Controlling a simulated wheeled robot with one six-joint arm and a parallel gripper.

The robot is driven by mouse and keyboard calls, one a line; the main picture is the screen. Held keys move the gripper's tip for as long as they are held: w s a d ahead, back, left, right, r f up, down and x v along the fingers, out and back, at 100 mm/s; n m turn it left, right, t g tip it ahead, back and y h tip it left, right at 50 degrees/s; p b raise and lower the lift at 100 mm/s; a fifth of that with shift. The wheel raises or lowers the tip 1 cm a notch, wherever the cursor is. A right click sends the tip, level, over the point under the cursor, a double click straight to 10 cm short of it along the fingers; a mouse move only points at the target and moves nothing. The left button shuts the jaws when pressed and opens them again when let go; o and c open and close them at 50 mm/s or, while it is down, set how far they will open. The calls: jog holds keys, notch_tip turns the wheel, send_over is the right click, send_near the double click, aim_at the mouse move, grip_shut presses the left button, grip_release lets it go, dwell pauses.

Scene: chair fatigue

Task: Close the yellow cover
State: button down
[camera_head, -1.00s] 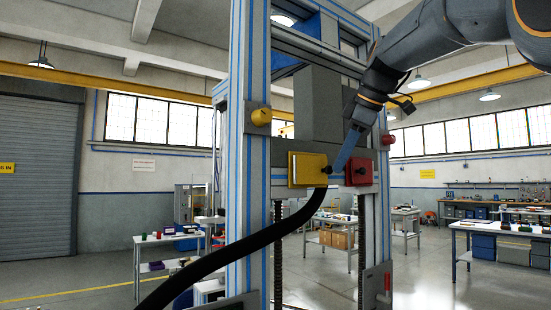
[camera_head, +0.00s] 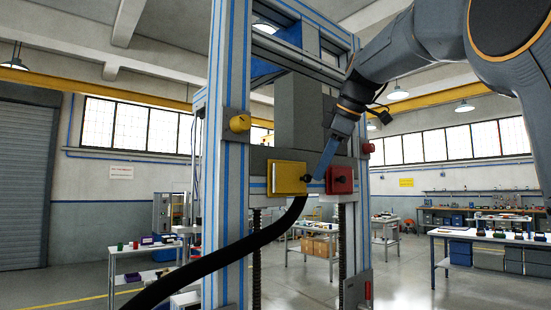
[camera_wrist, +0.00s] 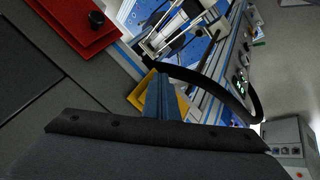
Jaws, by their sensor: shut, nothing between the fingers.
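The yellow cover (camera_head: 287,177) is a flat plate on the left of the frame's grey crossbeam in the head view. It looks nearly flush, but I cannot tell whether it is fully shut. A black knob (camera_head: 306,179) shows at its right edge. My gripper (camera_head: 318,177) is shut and empty, its blue fingers pointing down just right of the yellow cover; contact cannot be told. In the wrist view, my gripper (camera_wrist: 161,82) hides part of the yellow cover (camera_wrist: 142,97). A red cover (camera_head: 341,180) with a black knob sits to the right and shows large in the wrist view (camera_wrist: 75,22).
A thick black hose (camera_head: 245,245) runs from near the yellow cover down to the lower left. Blue-striped uprights (camera_head: 230,215) flank the crossbeam, with a yellow round knob (camera_head: 240,123) on the left one. Worktables (camera_head: 490,237) stand well behind.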

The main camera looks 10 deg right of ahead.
jog(key=shift+f, duration=0.15)
jog(key=s+d+r+b, duration=0.2)
jog(key=s+d+r, duration=0.4)
jog(key=d+r, duration=0.2)
jog(key=w+a+f+m+g+h+b, duration=0.2)
jog(key=f+m, duration=0.7)
jog(key=f, duration=2.8)
jog(key=s+a+f+m+g, duration=0.1)
jog(key=s+a+f, duration=0.1)
jog(key=s+f, duration=0.4)
jog(key=s+a+f+m+g, duration=0.1)
jog(key=s+a+f+m, duration=0.1)
jog(key=s+f, duration=0.5)
jog(key=s+a+f+m+g+h, duration=0.1)
jog(key=s+f, duration=0.6)
jog(key=f, duration=0.9)
jog(key=shift+a+m+b, duration=0.35)
jog(key=shift+a+m, duration=0.25)
jog(key=shift+a, duration=0.65)
jog(key=shift+r, duration=0.1)
